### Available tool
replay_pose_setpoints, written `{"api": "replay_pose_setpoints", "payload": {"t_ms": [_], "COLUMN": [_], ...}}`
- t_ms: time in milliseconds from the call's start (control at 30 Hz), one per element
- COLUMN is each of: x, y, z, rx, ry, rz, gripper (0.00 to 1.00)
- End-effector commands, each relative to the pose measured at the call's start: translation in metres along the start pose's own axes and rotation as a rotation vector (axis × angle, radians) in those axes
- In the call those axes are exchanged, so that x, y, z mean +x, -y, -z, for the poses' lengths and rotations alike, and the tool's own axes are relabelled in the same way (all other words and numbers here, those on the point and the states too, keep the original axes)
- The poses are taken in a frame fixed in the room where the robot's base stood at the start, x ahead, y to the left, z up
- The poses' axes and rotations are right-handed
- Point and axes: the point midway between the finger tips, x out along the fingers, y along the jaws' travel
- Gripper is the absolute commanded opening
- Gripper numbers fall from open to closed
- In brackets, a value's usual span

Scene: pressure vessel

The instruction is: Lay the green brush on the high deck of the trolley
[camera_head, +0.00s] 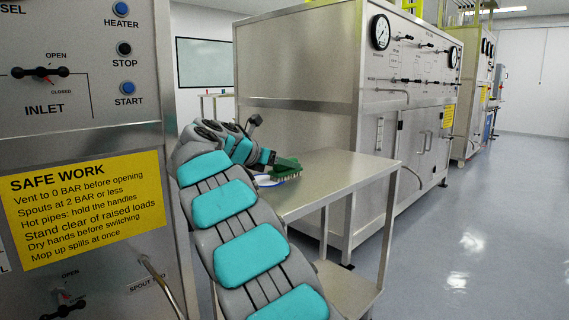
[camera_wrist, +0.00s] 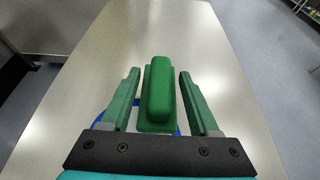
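The green brush (camera_head: 287,165) is at the far left part of the steel trolley's high deck (camera_head: 336,172), with pale bristles underneath. In the wrist view, the green block of the brush (camera_wrist: 159,88) lies between the two green fingers of my gripper (camera_wrist: 160,92). A gap shows on each side, so my gripper is open around the brush and not closed on it. In the head view, my gripper (camera_head: 274,160) is close beside the brush, and my arm hides part of the deck.
A blue and white item (camera_head: 268,181) lies by the brush; its blue edge (camera_wrist: 100,117) shows under my fingers. The rest of the deck is bare. A lower shelf (camera_head: 345,285) is below it. A large steel cabinet (camera_head: 300,120) stands behind, and a control panel (camera_head: 80,110) is at left.

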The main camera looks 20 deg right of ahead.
Motion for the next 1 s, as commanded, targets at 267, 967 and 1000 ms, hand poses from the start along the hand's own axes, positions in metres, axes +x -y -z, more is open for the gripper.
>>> {"api": "replay_pose_setpoints", "payload": {"t_ms": [267, 967, 1000], "x": [0.0, -0.103, -0.109], "y": [0.0, -0.001, -0.001], "z": [0.0, -0.004, -0.004], "rx": [0.0, 0.0, 0.0], "ry": [0.0, 0.001, 0.001], "rz": [0.0, -0.003, -0.003], "gripper": [0.62, 0.62, 0.62]}}
